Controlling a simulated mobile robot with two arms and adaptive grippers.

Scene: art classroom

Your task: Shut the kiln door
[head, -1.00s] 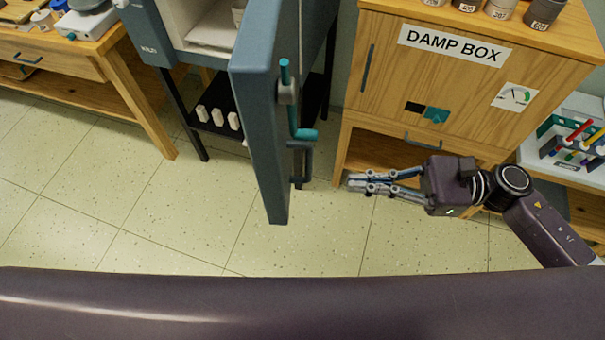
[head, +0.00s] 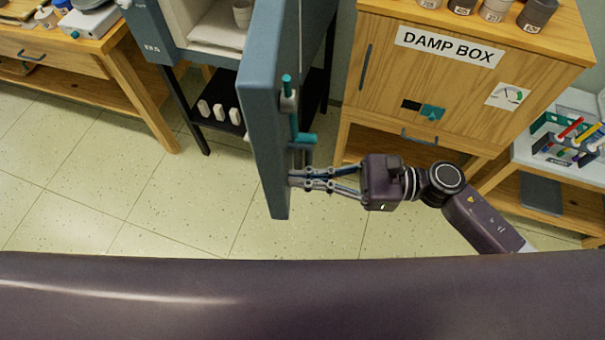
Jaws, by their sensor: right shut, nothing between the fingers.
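The blue-grey kiln door (head: 264,130) stands open, swung out toward me and seen nearly edge-on. Its outer face, on the right, carries a teal latch handle (head: 294,115) and a grey pull handle below it. The kiln body (head: 168,22) is behind, with its pale chamber showing to the left of the door. My right gripper (head: 292,180) is shut and empty. Its fingertips are at the door's outer face, at the lower end of the pull handle; I cannot tell whether they touch. My left gripper is not in view.
The wooden damp box cabinet (head: 385,85) stands to the right of the kiln, with several jars on top. A wooden workbench (head: 110,45) is at the left. White blocks (head: 219,111) sit on the shelf under the kiln. The tiled floor (head: 150,215) in front is clear.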

